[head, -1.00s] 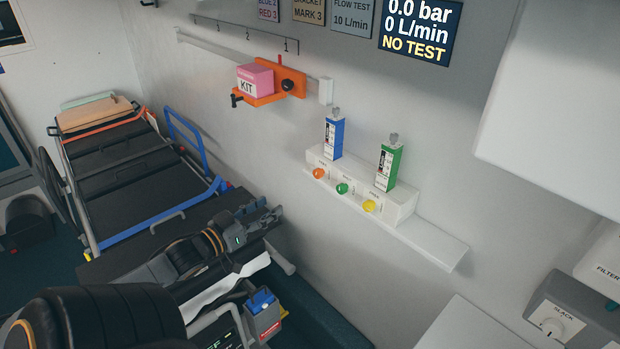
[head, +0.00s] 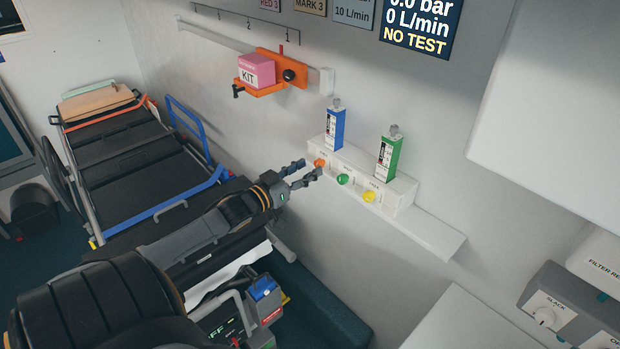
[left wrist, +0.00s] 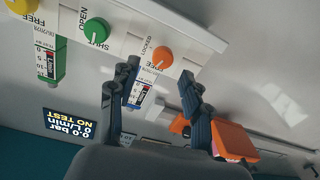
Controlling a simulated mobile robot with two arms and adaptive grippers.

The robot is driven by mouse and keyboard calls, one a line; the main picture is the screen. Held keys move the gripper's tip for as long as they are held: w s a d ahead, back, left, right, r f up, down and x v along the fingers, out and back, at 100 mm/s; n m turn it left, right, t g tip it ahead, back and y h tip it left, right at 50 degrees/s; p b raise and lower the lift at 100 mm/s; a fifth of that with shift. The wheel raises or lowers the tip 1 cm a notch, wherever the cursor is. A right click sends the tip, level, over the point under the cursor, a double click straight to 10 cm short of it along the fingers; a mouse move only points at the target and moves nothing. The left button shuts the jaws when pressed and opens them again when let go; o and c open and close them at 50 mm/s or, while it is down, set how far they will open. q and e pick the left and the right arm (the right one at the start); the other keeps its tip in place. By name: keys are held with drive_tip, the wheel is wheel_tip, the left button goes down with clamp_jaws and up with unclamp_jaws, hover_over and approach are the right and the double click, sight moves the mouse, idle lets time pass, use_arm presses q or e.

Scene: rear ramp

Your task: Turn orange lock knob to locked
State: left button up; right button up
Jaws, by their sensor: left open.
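The orange lock knob (head: 320,163) is the leftmost of the three knobs on the white wall block (head: 405,198) in the head view. In the left wrist view the orange knob (left wrist: 162,57) has a LOCKED label beside it and a small light mark on its face. My left gripper (head: 309,169) is open, with its fingertips close to the knob. In the left wrist view the left gripper's fingertips (left wrist: 158,70) lie either side of the knob's line; contact cannot be told. My right gripper is not in view.
A green knob (head: 342,179) and a yellow knob (head: 369,196) sit to the right. Blue (head: 335,129) and green (head: 384,159) upright units stand on the block. An orange bracket (head: 262,88) holding a pink kit box (head: 256,70) is on the wall rail above. A stretcher (head: 130,145) stands left.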

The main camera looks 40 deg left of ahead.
sight(320, 163)
use_arm(q)
drive_tip(key=shift+w, duration=1.25)
clamp_jaws()
